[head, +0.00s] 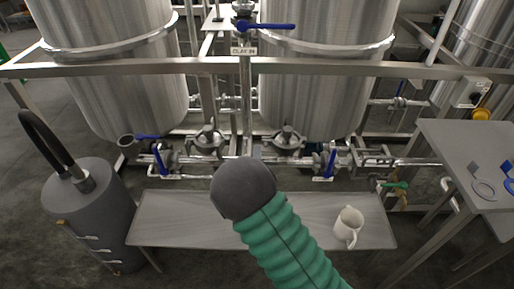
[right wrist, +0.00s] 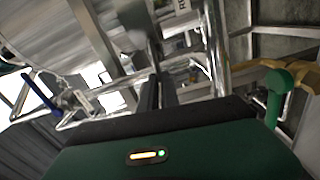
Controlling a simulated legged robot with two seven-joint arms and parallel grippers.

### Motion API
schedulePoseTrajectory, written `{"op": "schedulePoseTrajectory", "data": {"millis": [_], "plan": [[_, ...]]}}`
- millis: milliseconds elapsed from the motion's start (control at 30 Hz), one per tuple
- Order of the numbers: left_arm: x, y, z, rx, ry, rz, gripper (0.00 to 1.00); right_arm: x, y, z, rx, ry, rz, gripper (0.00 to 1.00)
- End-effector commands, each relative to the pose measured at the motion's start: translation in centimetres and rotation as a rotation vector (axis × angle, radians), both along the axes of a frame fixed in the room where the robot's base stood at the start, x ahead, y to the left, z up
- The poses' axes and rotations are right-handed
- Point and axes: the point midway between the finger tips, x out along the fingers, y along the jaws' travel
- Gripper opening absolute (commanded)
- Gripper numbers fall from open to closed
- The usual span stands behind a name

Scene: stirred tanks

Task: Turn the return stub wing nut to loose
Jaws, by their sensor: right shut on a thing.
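My right gripper (right wrist: 159,82) shows in the right wrist view as two dark fingers close together, closed on a small metal part at the pipework. This part is probably the return stub wing nut; the fingers hide most of it, and its turn position cannot be read. A white label (right wrist: 182,6) starting with "RE" is just above it, beside bright pipes. In the head view my right arm's green sleeve and dark round wrist cover the fingers and whatever they hold. My left gripper is not in view.
Two steel tanks (head: 112,85) stand behind a frame rail (head: 330,69). Blue-handled valves (head: 327,163) sit along the low pipes. A grey cylinder (head: 92,222) stands at left, a table (head: 470,150) at right. A green-handled valve (head: 393,185) is near it.

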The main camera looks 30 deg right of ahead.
Motion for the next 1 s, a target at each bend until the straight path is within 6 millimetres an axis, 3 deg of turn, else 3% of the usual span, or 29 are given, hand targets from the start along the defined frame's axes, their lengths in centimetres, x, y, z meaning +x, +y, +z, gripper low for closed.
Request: {"op": "schedulePoseTrajectory", "data": {"millis": [200,767,867,1000], "plan": [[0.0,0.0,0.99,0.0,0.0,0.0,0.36,-0.06,-0.04,-0.36,-0.068,0.049,-0.001,0.0],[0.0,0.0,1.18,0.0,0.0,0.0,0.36,-0.04,-0.05,-0.57,-0.097,0.066,-0.001,0.0],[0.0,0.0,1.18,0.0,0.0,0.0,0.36,-0.04,-0.04,-0.55,-0.097,0.066,-0.002,0.15],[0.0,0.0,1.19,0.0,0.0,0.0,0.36,-0.05,-0.03,-0.43,-0.097,0.063,-0.001,0.15]]}}
